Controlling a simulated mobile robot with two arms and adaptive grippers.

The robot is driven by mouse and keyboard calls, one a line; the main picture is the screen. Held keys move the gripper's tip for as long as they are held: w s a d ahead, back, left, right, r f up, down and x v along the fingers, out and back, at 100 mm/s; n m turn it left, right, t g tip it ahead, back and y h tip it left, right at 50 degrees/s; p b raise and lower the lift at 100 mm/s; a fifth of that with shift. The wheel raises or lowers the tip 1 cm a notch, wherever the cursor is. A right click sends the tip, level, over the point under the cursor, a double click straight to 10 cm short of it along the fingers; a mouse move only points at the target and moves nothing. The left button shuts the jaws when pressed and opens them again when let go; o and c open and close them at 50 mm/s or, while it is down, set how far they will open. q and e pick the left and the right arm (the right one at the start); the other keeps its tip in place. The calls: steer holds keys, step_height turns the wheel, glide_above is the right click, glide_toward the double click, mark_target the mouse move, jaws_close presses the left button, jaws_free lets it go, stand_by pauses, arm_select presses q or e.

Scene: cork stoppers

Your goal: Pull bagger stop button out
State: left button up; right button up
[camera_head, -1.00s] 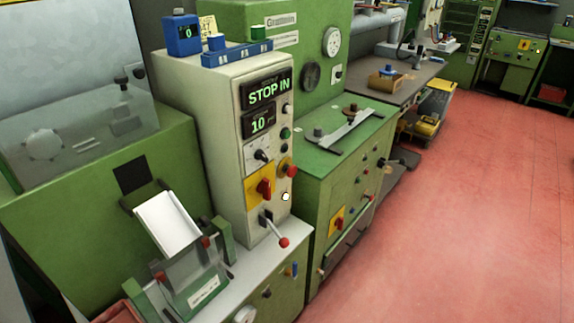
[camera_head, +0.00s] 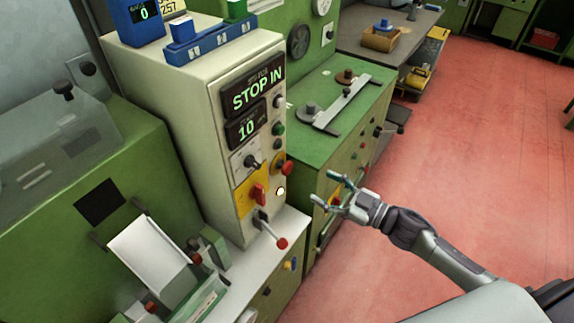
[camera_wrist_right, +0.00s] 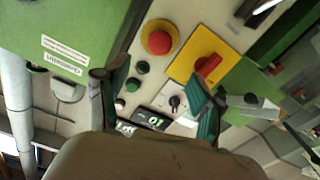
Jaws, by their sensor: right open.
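The bagger is a cream control cabinet (camera_head: 160,90) with a display (camera_head: 255,92) reading "STOP IN". The red mushroom stop button (camera_head: 286,168) sits on the cabinet's front, at its right edge. In the right wrist view the stop button (camera_wrist_right: 158,42) shows with its yellow ring, ahead of the fingers. My right gripper (camera_head: 324,187) is open and empty, apart from the button and to its right. In the right wrist view my right gripper (camera_wrist_right: 148,84) has its fingers spread, with panel parts visible between them. My left gripper is not in view.
A red rotary switch (camera_head: 258,194) on a yellow plate is below the button. A lever with a red knob (camera_head: 281,243) sticks out lower down. A green cabinet (camera_head: 335,125) stands behind my right gripper. The red floor (camera_head: 455,150) to the right is open.

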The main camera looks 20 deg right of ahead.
mark_target(290, 169)
steer(key=p+x, duration=0.1)
steer(key=x, duration=1)
steer(key=shift+w+p, duration=0.2)
steer(key=shift+p, duration=0.15)
steer(key=shift+w+a, duration=0.25)
steer(key=shift+w, duration=0.05)
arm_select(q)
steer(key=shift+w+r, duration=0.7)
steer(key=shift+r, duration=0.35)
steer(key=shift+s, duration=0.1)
arm_select(e)
jaws_close()
